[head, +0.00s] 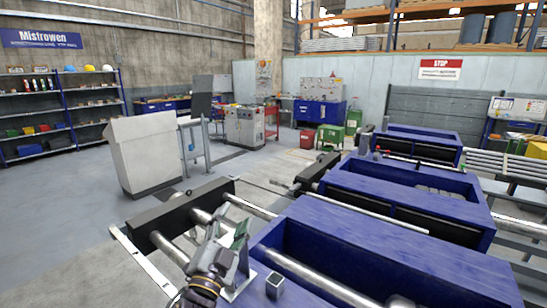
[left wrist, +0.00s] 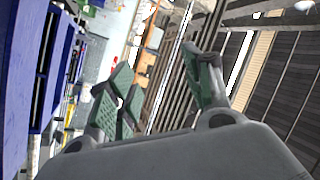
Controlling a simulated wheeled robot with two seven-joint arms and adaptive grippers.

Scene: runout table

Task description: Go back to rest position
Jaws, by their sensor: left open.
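My left gripper (head: 238,240) is in the lower middle of the head view, at the near end of the blue runout table (head: 345,235). Its green-padded fingers point up and away. In the left wrist view the left gripper (left wrist: 160,90) has its two fingers apart with nothing between them. My right gripper is not in view.
A small square metal piece (head: 275,286) is on the runout table close to my left gripper. A white cabinet (head: 145,152) stands to the left. The grey floor at the left is clear.

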